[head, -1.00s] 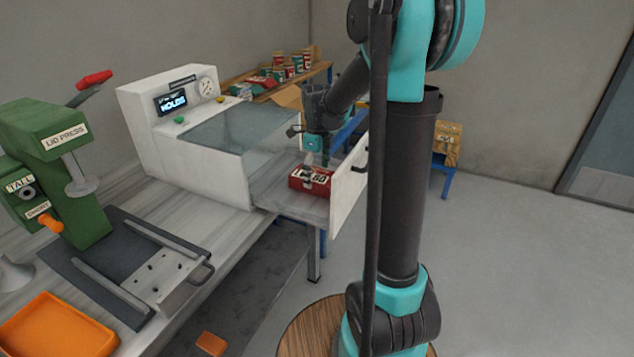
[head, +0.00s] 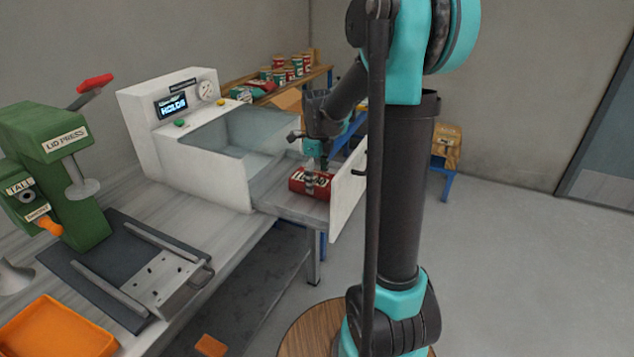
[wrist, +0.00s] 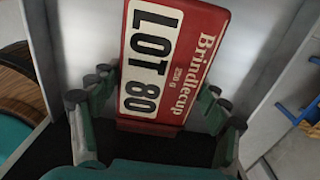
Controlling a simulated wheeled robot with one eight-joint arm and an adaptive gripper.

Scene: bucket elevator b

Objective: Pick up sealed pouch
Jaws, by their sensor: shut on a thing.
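The sealed pouch (head: 298,183) is red with a white label, and it sits at the pulled-out drawer (head: 270,199) of the white machine. In the wrist view the pouch (wrist: 165,60) reads "LOT 80" and "Brindlecup". My gripper (head: 314,181) reaches down onto it from above in the head view. In the wrist view the fingers of my gripper (wrist: 160,95) lie along both sides of the pouch, shut on it.
The drawer's white front panel (head: 346,190) stands close to the right of the pouch. The white machine (head: 200,160) with a "HOLD" display is to the left. A green lid press (head: 60,165) and orange tray (head: 55,328) are nearer. Cups (head: 288,70) stand on a back shelf.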

